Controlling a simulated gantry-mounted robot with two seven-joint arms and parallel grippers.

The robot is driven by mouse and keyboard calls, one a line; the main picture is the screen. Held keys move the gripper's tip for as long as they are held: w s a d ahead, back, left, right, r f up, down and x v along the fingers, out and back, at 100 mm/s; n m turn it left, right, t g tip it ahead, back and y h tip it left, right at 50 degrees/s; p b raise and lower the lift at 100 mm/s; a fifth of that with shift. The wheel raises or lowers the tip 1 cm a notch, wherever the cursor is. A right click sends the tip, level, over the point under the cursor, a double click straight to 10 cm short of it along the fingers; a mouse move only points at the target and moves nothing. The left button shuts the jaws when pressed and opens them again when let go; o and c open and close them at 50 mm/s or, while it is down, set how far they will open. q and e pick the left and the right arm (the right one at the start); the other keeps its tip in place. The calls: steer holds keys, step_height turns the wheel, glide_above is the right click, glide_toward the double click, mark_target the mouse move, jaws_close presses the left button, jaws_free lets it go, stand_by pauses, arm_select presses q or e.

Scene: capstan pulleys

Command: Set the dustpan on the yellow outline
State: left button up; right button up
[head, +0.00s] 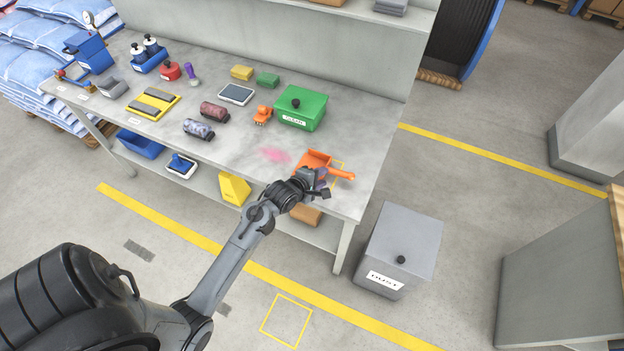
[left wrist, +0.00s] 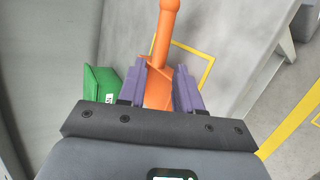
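The orange dustpan (head: 315,159) is at the front right of the table, its handle (head: 342,175) pointing right. The yellow outline (head: 338,163) on the tabletop shows partly behind the handle. In the left wrist view, the dustpan's handle (left wrist: 163,40) points up the picture and the outline (left wrist: 207,72) shows to its right. My left gripper (head: 322,184) is at the dustpan. Its two purple fingers (left wrist: 160,85) stand on either side of the orange part; whether they press on it is unclear. Whether the dustpan touches the table is also unclear. My right gripper is not in view.
A green bin (head: 301,112) and a small orange object (head: 263,115) stand behind the dustpan. A pink smear (head: 275,155) lies left of it. A grey dust bin (head: 400,245) stands on the floor by the table's right end. Another yellow outline (head: 268,318) marks the floor.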

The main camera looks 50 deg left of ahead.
arm_select(q)
steer(key=v, duration=0.4)
steer(key=s+d+r+m+g+h, duration=0.1)
steer(key=s+d+m+g, duration=0.3)
steer(key=s+d+m, duration=0.4)
steer(key=s+d+r+m+g, duration=0.1)
steer(key=s+d+m+g, duration=0.2)
steer(key=s+d+m, duration=0.4)
steer(key=s+m, duration=0.7)
steer(key=m, duration=0.2)
steer(key=shift+s+d+g+h+p, duration=0.3)
steer(key=shift+d+g+h, duration=0.05)
steer(key=shift+g+h, duration=0.05)
step_height(320, 180, up, 23)
steer(key=p, duration=2.2)
steer(key=shift+f+p, duration=0.15)
steer(key=shift+p, duration=0.25)
steer(key=shift+f, duration=0.1)
